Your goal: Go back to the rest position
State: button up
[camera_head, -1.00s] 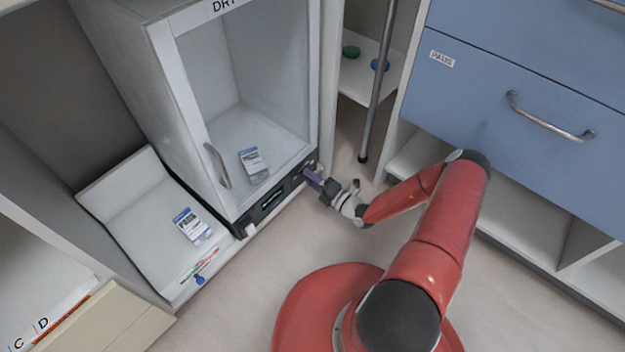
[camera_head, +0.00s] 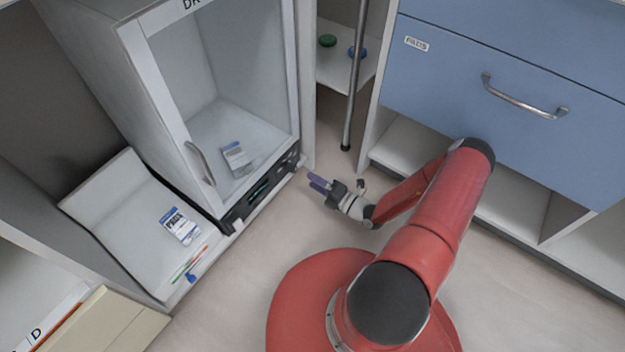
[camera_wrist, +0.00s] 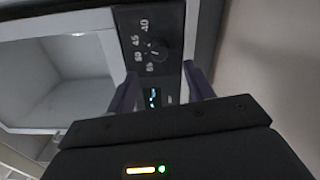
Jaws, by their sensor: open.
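My gripper (camera_head: 318,183) is open and empty in the head view, with purple fingers. It is held over the floor to the right of the dryer cabinet (camera_head: 137,60) and apart from its control panel (camera_head: 262,190). In the wrist view the two fingers (camera_wrist: 162,92) stand apart, and the panel's dial (camera_wrist: 155,50) with numbers around it shows beyond them. A small lit display (camera_wrist: 153,98) shows between the fingers. My red arm is bent, with its forearm beside the blue drawer unit.
The dryer's glass door (camera_head: 160,110) looks shut, with a labelled pack (camera_head: 236,157) inside. Another pack (camera_head: 180,226) lies on the white tray (camera_head: 110,205) at left. Blue drawers (camera_head: 430,75) stand at right. A grey pole (camera_head: 353,90) stands behind the gripper. Floor (camera_head: 235,270) is clear in front.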

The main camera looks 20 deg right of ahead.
dwell(0.3)
jog(key=s+a+r+n+g+p, duration=0.25)
jog(key=r+n+g, duration=0.45)
jog(key=r+n, duration=0.7)
jog(key=s+a+r+n+g+p, duration=0.2)
jog(key=s+a+r+n+g, duration=0.35)
jog(key=r+n, duration=0.8)
jog(key=s+d+r+n+t+h+p, duration=0.1)
jog(key=s+r+n+h, duration=0.2)
jog(key=r, duration=0.6)
jog(key=s+d+r+n+t+h+p, duration=0.1)
jog(key=s+r+n+h+p, duration=0.1)
jog(key=s+r+n+h, duration=0.2)
jog(key=s+d+r+n+t+h+p, duration=0.1)
jog(key=s+r+n+h+p, duration=0.1)
jog(key=s+r+n, duration=0.5)
notch_tip(320, 180, up, 8)
jog(key=n+h, duration=0.1)
jog(key=n, duration=0.2)
jog(key=shift+s+d+h, duration=0.25)
jog(key=shift+s+h, duration=0.05)
jog(key=shift+s, duration=0.05)
jog(key=shift+f+t, duration=0.1)
jog(key=shift+t, duration=0.15)
